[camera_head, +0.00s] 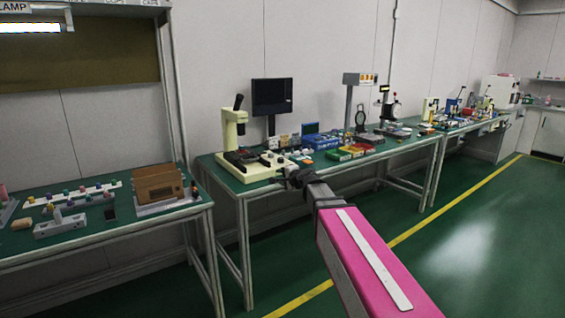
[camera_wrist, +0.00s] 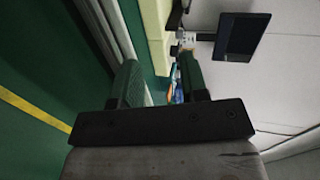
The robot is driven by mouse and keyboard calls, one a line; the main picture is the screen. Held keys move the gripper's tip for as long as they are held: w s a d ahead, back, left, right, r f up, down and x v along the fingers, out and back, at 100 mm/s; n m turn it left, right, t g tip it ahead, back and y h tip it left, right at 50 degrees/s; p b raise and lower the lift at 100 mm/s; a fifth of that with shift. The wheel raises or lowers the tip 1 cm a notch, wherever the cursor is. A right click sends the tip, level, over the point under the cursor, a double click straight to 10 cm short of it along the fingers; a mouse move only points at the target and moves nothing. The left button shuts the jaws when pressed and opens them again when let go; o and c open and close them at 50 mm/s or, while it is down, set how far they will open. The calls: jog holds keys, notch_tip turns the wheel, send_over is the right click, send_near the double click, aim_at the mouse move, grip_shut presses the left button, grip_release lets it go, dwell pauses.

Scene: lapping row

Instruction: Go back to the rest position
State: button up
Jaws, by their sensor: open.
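My gripper (camera_head: 290,176) is at the front edge of the middle bench (camera_head: 236,182), close to the cream microscope-like instrument (camera_head: 234,128). In the wrist view my gripper (camera_wrist: 160,84) shows two dark green fingers spread apart with nothing between them. The view there is turned on its side. Beyond the fingers are part of the bench edge, the cream instrument and the dark monitor (camera_wrist: 241,36). My pink arm reaches in from the lower right of the head view.
A left bench (camera_head: 130,224) holds a brown wooden box (camera_head: 158,183) and small coloured parts. The middle bench also carries a blue bin (camera_head: 322,141), red and green trays, and a stand magnifier. The green floor (camera_head: 470,235) at right, with its yellow line, is clear.

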jog(key=s+d+f+n+g+h, duration=0.2)
jog(key=s+d+f+n+g, duration=0.2)
jog(key=s+f, duration=0.45)
jog(key=s+d+f+n+g+h, duration=0.25)
jog(key=s+d+f, duration=0.2)
jog(key=f, duration=0.65)
jog(key=s+d+f+n+g+h, duration=0.2)
jog(key=s+d+f+g, duration=0.1)
jog(key=s, duration=0.4)
jog(key=s+d+f+n+g+h, duration=0.2)
jog(key=s+d+f+g, duration=0.1)
jog(key=s+d+f, duration=0.3)
jog(key=shift+s+d, duration=0.6)
jog(key=shift+d, duration=0.1)
